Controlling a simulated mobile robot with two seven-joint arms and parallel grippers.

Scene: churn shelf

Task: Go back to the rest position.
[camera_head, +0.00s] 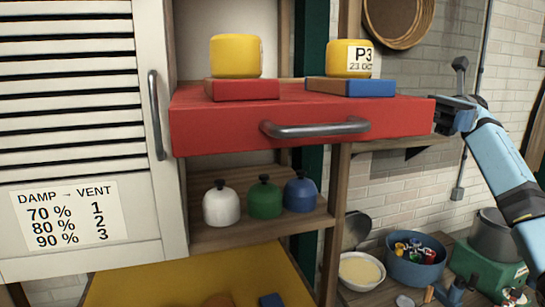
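My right gripper (442,114) is at the right end of the open red drawer (215,125), with its arm coming in from the right. The fingers are small and partly merged with the drawer's edge, so I cannot tell whether they touch it or how far apart they are. No object shows between them. My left gripper and arm are not in view.
The red drawer juts out with a grey handle (315,128). Two yellow cylinders (236,56) stand above it on coloured blocks. White, green and blue rounded vessels (264,198) stand on the shelf below. A louvred door (75,130) is left; a blue pot (415,266) is lower right.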

